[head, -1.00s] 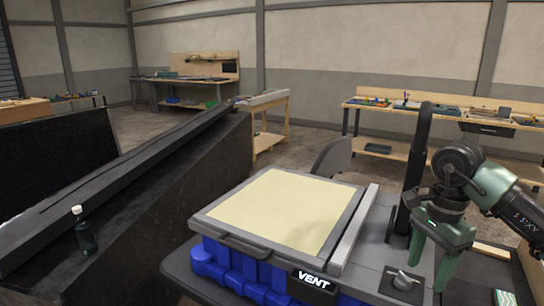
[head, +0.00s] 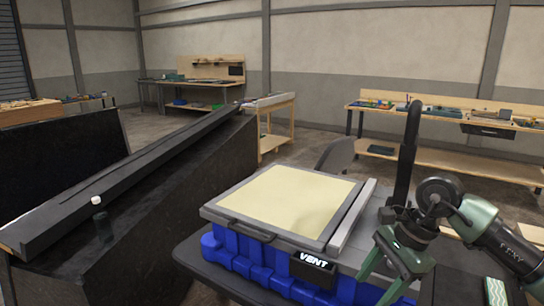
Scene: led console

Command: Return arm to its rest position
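My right gripper (head: 376,288) hangs at the right of the head view, fingers pointing down and a little left. Its two green fingers are apart, with nothing visible between them. It is in front of the right side of the console, near the VENT label (head: 313,260). The console's cream panel (head: 290,200) sits in a grey frame with a dark handle on its front edge. The knob to the right of the label is hidden behind my gripper. My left arm and gripper are not in view.
A black sloped structure with a long bar (head: 130,175) stands at the left. A dark bottle with a white cap (head: 97,200) is beside the bar. A curved black post (head: 408,150) rises behind my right gripper. Workbenches (head: 460,160) stand along the walls.

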